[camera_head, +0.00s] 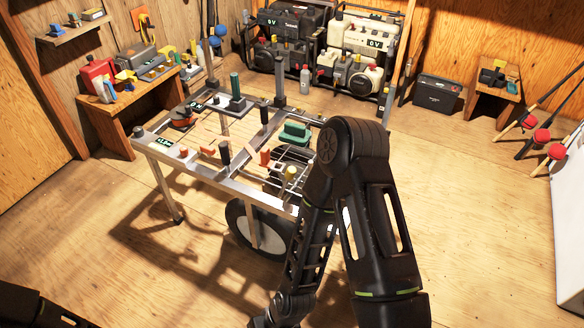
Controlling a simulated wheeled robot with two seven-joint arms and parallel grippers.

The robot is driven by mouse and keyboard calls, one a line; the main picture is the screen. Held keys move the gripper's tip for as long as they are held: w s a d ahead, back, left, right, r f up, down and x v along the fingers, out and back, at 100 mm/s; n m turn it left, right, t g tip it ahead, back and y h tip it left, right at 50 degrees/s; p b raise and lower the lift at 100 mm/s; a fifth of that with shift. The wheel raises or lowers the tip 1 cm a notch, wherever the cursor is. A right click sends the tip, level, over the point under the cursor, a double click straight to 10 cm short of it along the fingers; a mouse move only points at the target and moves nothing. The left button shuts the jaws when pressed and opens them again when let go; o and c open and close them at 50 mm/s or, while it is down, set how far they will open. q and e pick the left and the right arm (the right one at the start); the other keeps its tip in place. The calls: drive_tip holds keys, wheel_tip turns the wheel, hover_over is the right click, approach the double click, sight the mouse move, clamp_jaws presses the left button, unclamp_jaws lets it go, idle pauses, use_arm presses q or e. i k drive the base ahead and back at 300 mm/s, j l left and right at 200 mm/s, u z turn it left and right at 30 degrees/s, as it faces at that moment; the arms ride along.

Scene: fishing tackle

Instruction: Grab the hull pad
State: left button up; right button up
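No label marks which piece is the hull pad, so I cannot tell it for certain. A green block-like piece (294,132) sits on the metal frame table (188,162), near its right side. Small orange-red pieces (265,157) stand on the same frame, near its middle. My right arm, bent at the elbow, rises in front of the frame's right end and hides part of it. Its forearm runs down to the bottom edge, and its gripper is out of view. Only a dark part of my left arm shows at the bottom left corner; its gripper is out of view.
A wheel (258,228) is under the frame's front. A wooden bench (112,122) with a red box (98,76) stands at left. Power units (290,22) line the back wall. A black case (437,93) and red-tipped rods (541,135) are at right. Floor is clear around the frame.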

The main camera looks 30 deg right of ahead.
sight(293, 134)
drive_tip(key=i+l, duration=0.1)
drive_tip(key=l, duration=1.35)
drive_tip(key=l+u, duration=0.1)
drive_tip(key=l, duration=1.3)
drive_tip(key=i+l, duration=0.15)
drive_tip(key=l, duration=0.25)
drive_tip(key=i+l, duration=0.15)
drive_tip(key=l, duration=0.3)
drive_tip(key=i+l, duration=0.1)
drive_tip(key=l, duration=0.3)
drive_tip(key=i+l, duration=0.15)
drive_tip(key=l, duration=0.25)
drive_tip(key=i+l, duration=0.15)
drive_tip(key=l, duration=0.25)
drive_tip(key=i+l, duration=0.15)
drive_tip(key=l, duration=0.3)
drive_tip(key=i+l+u, duration=0.1)
drive_tip(key=l, duration=0.3)
drive_tip(key=i+l, duration=0.15)
drive_tip(key=l, duration=0.25)
